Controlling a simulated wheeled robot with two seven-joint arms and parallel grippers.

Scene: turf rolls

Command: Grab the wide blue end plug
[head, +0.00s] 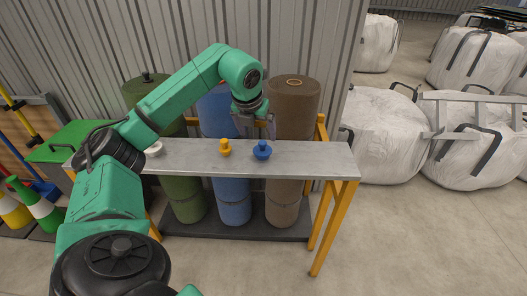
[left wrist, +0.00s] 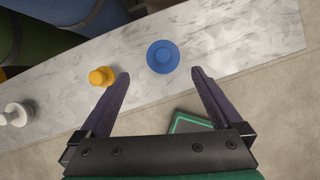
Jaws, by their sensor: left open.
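The wide blue end plug (head: 262,151) stands upright on the grey shelf (head: 310,158), with a broad round base and a narrower knob. In the left wrist view the blue plug (left wrist: 163,57) lies ahead, between the lines of the two fingers and just beyond the tips. My left gripper (head: 255,128) is open and empty, above the shelf and close to the blue plug, not touching it. It also shows in the left wrist view (left wrist: 161,76). My right gripper is not in view.
A yellow plug (head: 225,148) stands just left of the blue one; a white plug (head: 155,149) is farther left. Green (head: 187,200), blue (head: 233,200) and brown (head: 292,100) rolls stand behind the shelf. The shelf's right end is clear.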

